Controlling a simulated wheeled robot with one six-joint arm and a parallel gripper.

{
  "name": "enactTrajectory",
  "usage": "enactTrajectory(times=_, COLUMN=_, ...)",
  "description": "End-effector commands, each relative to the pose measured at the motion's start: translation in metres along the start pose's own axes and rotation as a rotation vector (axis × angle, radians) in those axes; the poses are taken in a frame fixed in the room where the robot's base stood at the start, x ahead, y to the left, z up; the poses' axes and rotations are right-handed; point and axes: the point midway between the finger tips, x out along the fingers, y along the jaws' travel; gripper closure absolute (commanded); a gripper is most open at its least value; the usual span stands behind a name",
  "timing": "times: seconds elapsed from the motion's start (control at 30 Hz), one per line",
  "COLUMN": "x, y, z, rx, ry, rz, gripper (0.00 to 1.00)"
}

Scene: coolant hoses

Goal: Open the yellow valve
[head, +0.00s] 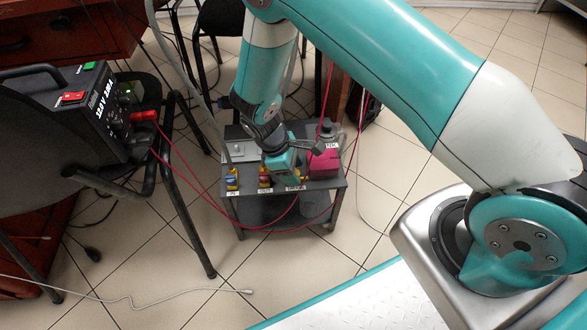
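A low grey cart (339,192) stands on the tiled floor in the middle of the picture. Which one is the yellow valve is too small to tell for sure; the right one is mostly hidden by my gripper. My teal gripper (287,176) reaches down over the cart's front right. Its fingers are too small and covered to show whether they are open or shut, or touching anything.
Red hoses (185,181) hang from a black machine (68,108) on a chair at left and loop before the cart. A pale cable (170,297) lies on the otherwise open front floor.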

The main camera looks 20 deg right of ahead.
Motion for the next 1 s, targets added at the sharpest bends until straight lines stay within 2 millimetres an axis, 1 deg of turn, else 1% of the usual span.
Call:
enactTrajectory(times=0.03, x=-0.0001, y=0.0000, z=0.0001, rx=0.000, ry=0.000, rz=0.000, gripper=0.58)
enactTrajectory(times=0.2, x=-0.0001, y=-0.0001, z=0.0001, rx=0.000, ry=0.000, rz=0.000, gripper=0.96)
enactTrajectory(times=0.4, x=-0.0007, y=-0.0004, z=0.0003, rx=-0.008, ry=-0.001, rz=0.002, gripper=0.96)
enactTrajectory(times=0.57, x=-0.0018, y=-0.0011, z=0.0010, rx=-0.047, ry=-0.001, rz=0.017, gripper=0.96)
enactTrajectory(times=0.77, x=-0.0035, y=-0.0025, z=0.0021, rx=-0.157, ry=-0.003, rz=0.062, gripper=0.96)
enactTrajectory(times=1.0, x=-0.0039, y=-0.0038, z=0.0025, rx=-0.347, ry=-0.002, rz=0.140, gripper=0.96)
